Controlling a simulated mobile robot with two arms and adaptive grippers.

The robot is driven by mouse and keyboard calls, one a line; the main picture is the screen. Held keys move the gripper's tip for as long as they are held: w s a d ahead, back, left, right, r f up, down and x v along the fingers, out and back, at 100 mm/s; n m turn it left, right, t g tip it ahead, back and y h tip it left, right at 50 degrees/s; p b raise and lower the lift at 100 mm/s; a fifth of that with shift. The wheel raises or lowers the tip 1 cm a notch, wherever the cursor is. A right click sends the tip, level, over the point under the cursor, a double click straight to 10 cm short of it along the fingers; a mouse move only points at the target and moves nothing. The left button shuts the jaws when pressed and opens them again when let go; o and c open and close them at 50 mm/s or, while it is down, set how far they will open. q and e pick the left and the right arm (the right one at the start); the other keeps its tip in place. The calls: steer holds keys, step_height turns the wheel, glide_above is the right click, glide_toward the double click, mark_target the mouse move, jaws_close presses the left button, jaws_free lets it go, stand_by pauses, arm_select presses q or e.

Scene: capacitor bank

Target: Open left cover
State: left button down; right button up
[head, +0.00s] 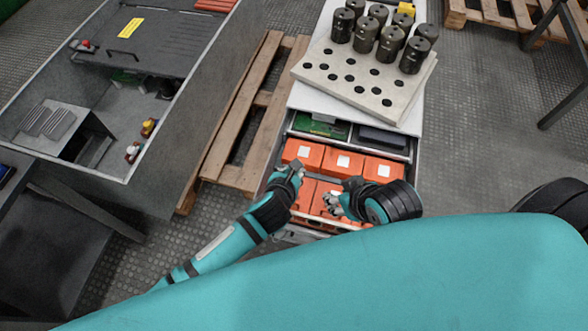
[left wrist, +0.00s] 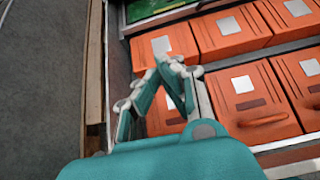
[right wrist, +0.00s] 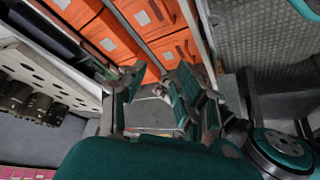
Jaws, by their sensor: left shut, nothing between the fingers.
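Orange boxes with white labels (head: 343,161) sit in rows in an open drawer (head: 285,129); they show in the left wrist view (left wrist: 241,95) and the right wrist view (right wrist: 120,40). I cannot tell for sure which part is the left cover; a dark grey panel with a handle and yellow label (head: 150,55) lies over part of the cabinet at the left. My left gripper (head: 294,170) is shut and empty, its tips together (left wrist: 178,66) over the left-hand orange boxes. My right gripper (head: 338,200) is open and empty above the drawer's near right part; its fingers (right wrist: 158,82) are apart.
The grey cabinet (head: 160,150) holds a few red-topped parts and a slatted block. A wooden pallet (head: 245,120) stands between cabinet and drawer. Beyond the drawer, black cylinders (head: 343,24) stand on a perforated plate (head: 325,85). Open floor (head: 470,150) lies to the right.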

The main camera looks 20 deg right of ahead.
steer(key=shift+s+d+f+g+h+p, duration=0.1)
steer(key=shift+s+d+g+p, duration=0.2)
steer(key=shift+s, duration=0.5)
steer(key=shift+s+d+f+g+h, duration=0.1)
steer(key=shift+s+g, duration=0.35)
steer(key=shift+s, duration=0.35)
steer(key=shift+s+d+f+g+h+p, duration=0.1)
steer(key=shift+s+d+g+p, duration=0.2)
steer(key=shift+s, duration=0.5)
steer(key=shift+a+r, duration=0.1)
